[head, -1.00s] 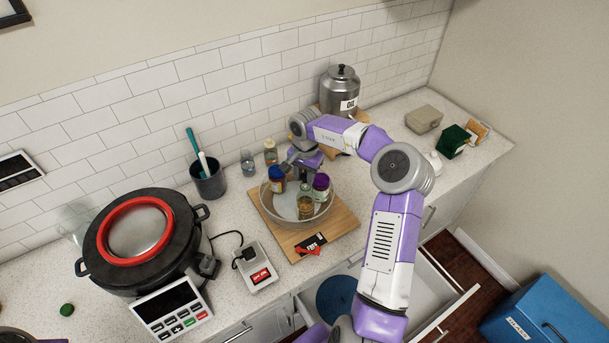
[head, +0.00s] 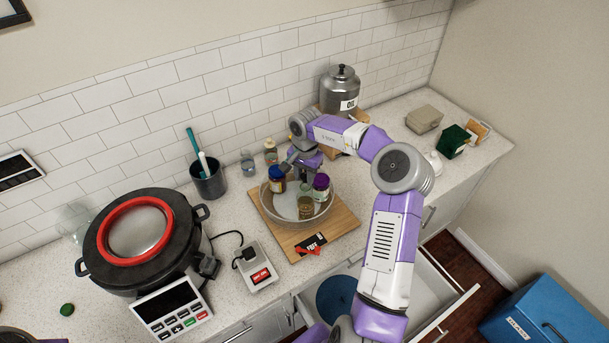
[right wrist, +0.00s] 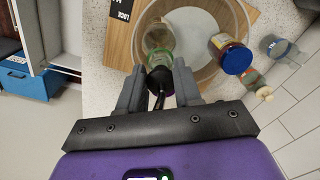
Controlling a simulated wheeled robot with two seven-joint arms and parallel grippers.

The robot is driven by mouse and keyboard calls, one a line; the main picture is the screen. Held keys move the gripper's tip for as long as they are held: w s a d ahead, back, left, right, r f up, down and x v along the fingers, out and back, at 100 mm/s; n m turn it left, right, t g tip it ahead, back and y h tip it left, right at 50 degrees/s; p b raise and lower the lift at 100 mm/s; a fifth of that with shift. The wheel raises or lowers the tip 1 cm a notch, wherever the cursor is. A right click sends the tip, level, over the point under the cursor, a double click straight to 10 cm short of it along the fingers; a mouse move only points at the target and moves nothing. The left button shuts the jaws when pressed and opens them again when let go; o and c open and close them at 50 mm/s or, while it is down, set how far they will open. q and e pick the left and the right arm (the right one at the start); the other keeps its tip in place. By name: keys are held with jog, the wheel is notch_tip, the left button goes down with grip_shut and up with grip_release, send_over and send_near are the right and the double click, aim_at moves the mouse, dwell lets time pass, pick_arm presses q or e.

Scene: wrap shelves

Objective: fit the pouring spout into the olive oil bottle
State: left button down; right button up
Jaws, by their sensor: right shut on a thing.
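The glass bottle with a greenish neck (head: 305,207), which I take as the olive oil bottle, stands in a clear round bowl (head: 328,217). It also shows in the right wrist view (right wrist: 159,36). My right gripper (right wrist: 158,88) is shut on a small black piece, seemingly the pouring spout (right wrist: 160,76). In the right wrist view the spout lines up with the bottle's green rim and overlaps it; I cannot tell whether it is inserted. In the head view my right gripper (head: 305,176) is over the back of the bowl, and the spout is hidden. My left gripper is not visible.
A blue-lidded jar (head: 277,180) and a purple-lidded jar (head: 321,183) crowd the bowl, which stands on a wooden board (head: 343,222). Two small bottles stand behind it. A large cooker (head: 150,240) is at left. An open drawer (head: 440,295) lies below the counter.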

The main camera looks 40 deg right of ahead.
jog(key=shift+f, duration=0.65)
jog(key=shift+r, duration=0.4)
jog(key=shift+f, duration=0.4)
dwell(1.8)
jog(key=shift+r, duration=0.4)
jog(key=shift+f, duration=0.55)
dwell(1.3)
jog(key=shift+r, duration=0.15)
jog(key=shift+r, duration=0.35)
dwell(0.8)
jog(key=shift+f, duration=0.45)
dwell(0.8)
